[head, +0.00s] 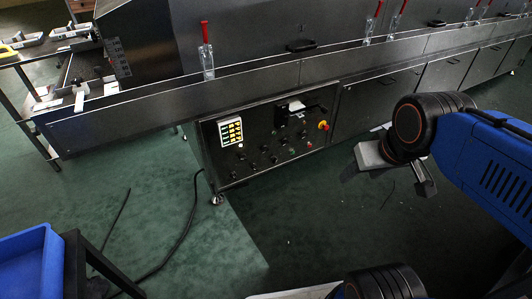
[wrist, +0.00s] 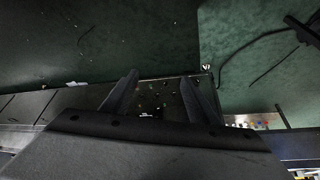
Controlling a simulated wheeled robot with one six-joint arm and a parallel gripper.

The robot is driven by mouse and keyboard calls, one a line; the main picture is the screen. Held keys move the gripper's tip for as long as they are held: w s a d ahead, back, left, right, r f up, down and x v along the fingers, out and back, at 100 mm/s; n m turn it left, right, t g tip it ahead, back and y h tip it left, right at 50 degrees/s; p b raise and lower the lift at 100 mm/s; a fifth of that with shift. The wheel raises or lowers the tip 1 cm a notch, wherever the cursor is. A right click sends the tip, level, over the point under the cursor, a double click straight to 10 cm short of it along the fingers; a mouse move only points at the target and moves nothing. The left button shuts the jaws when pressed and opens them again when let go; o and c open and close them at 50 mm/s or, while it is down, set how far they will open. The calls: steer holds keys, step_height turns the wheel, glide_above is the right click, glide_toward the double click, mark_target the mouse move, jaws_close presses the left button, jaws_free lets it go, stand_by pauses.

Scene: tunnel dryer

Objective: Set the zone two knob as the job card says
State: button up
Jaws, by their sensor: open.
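The dark control panel (head: 268,150) is set in the lower front of the dryer, with several small dark knobs in rows. Their labels are too small to read, so I cannot tell which is the zone two knob. A lit white and yellow display (head: 230,131) is at the panel's upper left. No job card is readable. My gripper (head: 424,188) hangs to the right of the panel, well apart from it. In the wrist view my gripper (wrist: 160,78) has its two dark fingers spread and empty, with the panel (wrist: 158,97) farther off between them.
A red and yellow emergency stop (head: 323,126) is at the panel's upper right. A blue bin (head: 32,264) stands at the lower left. A black cable (head: 186,225) lies on the green floor. Floor before the panel is mostly clear.

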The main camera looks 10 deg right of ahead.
mark_target(265, 151)
steer(key=w+f+n+t, duration=0.1)
steer(key=w+f+t, duration=0.15)
steer(key=w, duration=0.95)
steer(key=w+f+n+t, duration=0.1)
steer(key=w+f, duration=0.2)
steer(key=w, duration=0.8)
steer(key=w+a+f+n+t+y, duration=0.1)
steer(key=w+f, duration=0.4)
steer(key=w, duration=0.3)
steer(key=w+a+f+n+t, duration=0.1)
steer(key=w+f+t, duration=0.1)
steer(key=w+f, duration=0.55)
steer(key=w+a+f+n+t+y, duration=0.1)
steer(key=w+a+f+t+y, duration=0.15)
steer(key=f, duration=0.65)
steer(key=w+a+f+n+t+y, duration=0.1)
steer(key=w+a+f+y, duration=0.2)
steer(key=f, duration=0.7)
steer(key=s+a+f+t, duration=0.1)
steer(key=s+f+t, duration=0.1)
steer(key=s+f, duration=0.35)
steer(key=x, duration=0.6)
steer(key=f+x, duration=0.1)
steer(key=x, duration=0.5)
steer(key=f+x, duration=0.1)
steer(key=x, duration=0.6)
steer(key=shift+w+d, duration=0.25)
steer(key=shift+d, duration=0.15)
steer(key=shift+c, duration=0.6)
steer(key=c, duration=0.9)
